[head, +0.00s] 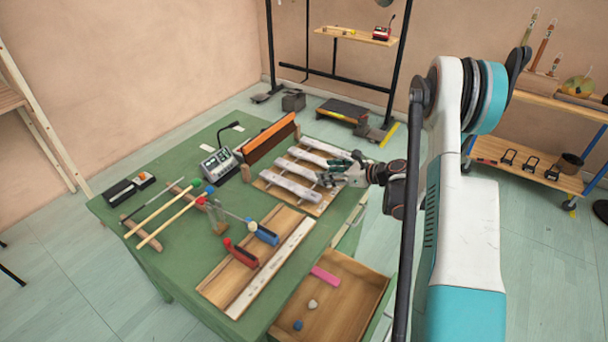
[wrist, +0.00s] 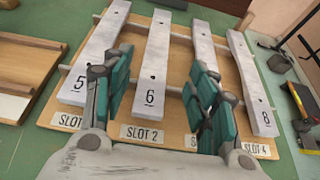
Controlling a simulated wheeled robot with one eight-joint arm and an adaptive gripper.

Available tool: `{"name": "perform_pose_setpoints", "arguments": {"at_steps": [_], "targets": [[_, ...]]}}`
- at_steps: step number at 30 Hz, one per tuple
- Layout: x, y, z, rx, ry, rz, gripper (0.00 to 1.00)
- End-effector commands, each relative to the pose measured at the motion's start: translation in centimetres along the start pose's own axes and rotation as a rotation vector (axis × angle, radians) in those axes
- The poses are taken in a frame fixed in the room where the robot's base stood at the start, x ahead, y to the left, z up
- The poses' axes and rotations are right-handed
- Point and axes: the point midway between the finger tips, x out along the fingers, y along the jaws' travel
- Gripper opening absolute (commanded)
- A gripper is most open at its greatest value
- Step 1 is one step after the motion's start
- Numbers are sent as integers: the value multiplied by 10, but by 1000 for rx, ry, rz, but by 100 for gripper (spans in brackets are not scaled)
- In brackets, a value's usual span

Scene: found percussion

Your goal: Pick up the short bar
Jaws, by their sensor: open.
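Several pale grey bars lie side by side across rails on a wooden board (wrist: 98,130). In the wrist view they are bar 5 (wrist: 98,45), bar 6 (wrist: 155,60), a third bar (wrist: 205,42) whose number is hidden by a finger, and bar 8 (wrist: 250,80) at the right. In the head view my gripper (head: 336,170) is at the right ends of the bars; contact cannot be told.
The green table (head: 150,160) also holds a grey device (head: 218,163), an orange-topped long piece (head: 268,137), mallets (head: 163,222) and a tray with red and blue handles (head: 240,253). An open drawer (head: 345,318) holds a pink bar (head: 326,276).

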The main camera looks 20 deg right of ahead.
Motion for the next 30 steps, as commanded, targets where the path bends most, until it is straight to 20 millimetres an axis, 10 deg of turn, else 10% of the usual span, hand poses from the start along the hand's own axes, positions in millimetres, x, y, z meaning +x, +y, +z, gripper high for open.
{"name": "perform_pose_setpoints", "arguments": {"at_steps": [30], "targets": [[86,4,2,2,-1,-1,53]]}}
